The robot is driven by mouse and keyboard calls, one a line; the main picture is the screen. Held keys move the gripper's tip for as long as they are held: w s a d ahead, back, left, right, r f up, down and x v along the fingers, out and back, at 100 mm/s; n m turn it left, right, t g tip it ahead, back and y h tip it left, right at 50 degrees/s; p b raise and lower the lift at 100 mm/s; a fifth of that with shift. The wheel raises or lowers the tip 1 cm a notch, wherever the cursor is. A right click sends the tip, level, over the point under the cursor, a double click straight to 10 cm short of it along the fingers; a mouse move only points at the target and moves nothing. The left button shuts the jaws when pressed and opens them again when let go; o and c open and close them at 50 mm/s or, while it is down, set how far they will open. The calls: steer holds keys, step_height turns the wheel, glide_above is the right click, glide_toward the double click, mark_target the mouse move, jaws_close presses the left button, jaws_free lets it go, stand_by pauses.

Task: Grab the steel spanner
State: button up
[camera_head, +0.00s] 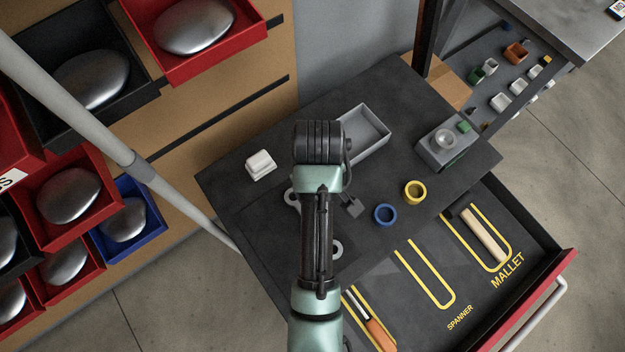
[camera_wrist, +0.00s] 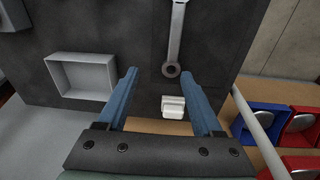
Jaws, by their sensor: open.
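The steel spanner (camera_wrist: 176,32) lies flat on the dark worktop in the wrist view, a ring end (camera_wrist: 171,70) toward my gripper and its far end cut off by the frame's top. In the head view my arm covers its middle; one end of the spanner (camera_head: 337,249) shows right of the arm and another part left of it. My gripper (camera_wrist: 159,76) is open and empty, with its two blue fingers spread. In the wrist view the ring end appears between the fingertips, nearer the right one. I see no contact; the height gap cannot be told.
A grey tray (camera_head: 388,132), a white block (camera_head: 260,165), a blue ring (camera_head: 385,215) and a yellow ring (camera_head: 414,192) are on the worktop (camera_head: 240,190). An open drawer (camera_head: 480,312) holds a mallet (camera_head: 482,236) and an orange-handled tool (camera_head: 380,334); its spanner outline is empty.

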steer(key=shift+g, duration=0.5)
steer(key=f, duration=0.2)
steer(key=s+f, duration=0.1)
steer(key=f, duration=0.2)
steer(key=s+f, duration=0.1)
steer(key=f, duration=0.2)
steer(key=shift+s+f, duration=0.15)
steer(key=shift+s, duration=0.1)
steer(key=shift+s+a+f+b, duration=0.1)
steer(key=shift+a+f+b, duration=0.1)
steer(key=shift+f, duration=1.3)
steer(key=shift+a+f+b, duration=0.15)
steer(key=shift+f, duration=1.35)
jaws_close()
steer(key=shift+r, duration=0.1)
